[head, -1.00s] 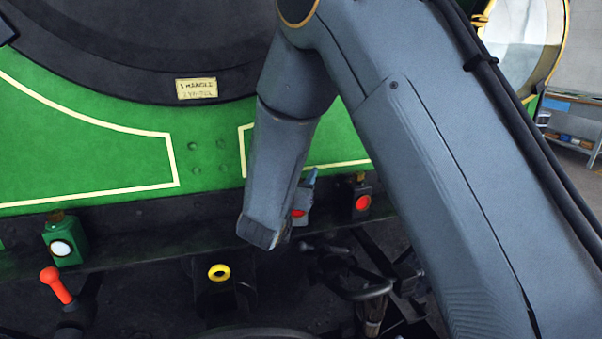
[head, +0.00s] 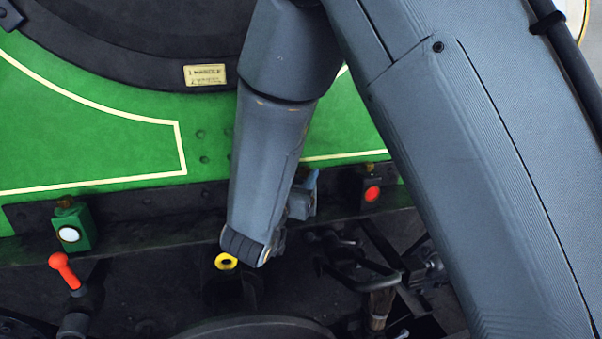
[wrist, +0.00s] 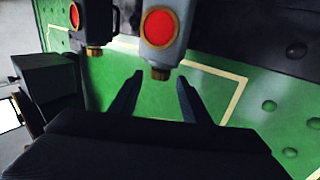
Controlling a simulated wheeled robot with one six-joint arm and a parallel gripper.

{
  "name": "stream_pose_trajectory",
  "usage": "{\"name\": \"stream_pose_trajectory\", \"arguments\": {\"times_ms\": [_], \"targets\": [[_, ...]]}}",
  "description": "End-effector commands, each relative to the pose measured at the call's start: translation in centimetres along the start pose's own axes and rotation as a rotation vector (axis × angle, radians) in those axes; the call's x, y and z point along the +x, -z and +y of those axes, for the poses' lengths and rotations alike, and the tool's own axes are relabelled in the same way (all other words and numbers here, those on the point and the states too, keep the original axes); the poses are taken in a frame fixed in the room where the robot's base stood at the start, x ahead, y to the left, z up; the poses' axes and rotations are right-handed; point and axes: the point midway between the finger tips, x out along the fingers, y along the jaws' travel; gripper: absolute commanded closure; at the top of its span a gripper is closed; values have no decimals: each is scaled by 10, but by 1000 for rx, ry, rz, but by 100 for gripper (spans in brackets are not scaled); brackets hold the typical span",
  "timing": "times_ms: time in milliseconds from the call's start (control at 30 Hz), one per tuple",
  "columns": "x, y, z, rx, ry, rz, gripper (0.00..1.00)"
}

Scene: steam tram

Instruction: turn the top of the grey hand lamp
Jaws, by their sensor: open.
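My gripper (wrist: 160,80) is open. Its two dark fingers point at the lamp, with the brass top in line with the gap between the tips. No contact shows, and I cannot tell how far apart they are in depth. In the head view my arm hides the lamp's lens and top; a grey part beside my wrist is too covered to name surely.
A black lamp (head: 370,190) with a red lens stands beside the grey one, close to my gripper in the wrist view (wrist: 92,22). A green lamp (head: 71,226) with a white lens is farther left. The green panel (head: 90,130) rises behind. A red-handled lever (head: 64,270) stands front left.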

Motion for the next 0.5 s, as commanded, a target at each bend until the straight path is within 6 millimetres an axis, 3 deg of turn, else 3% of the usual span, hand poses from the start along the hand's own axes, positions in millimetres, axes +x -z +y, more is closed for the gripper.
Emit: {"name": "stream_pose_trajectory", "arguments": {"times_ms": [500], "targets": [[0, 6, -4, -4, -1, -2, 57]]}}
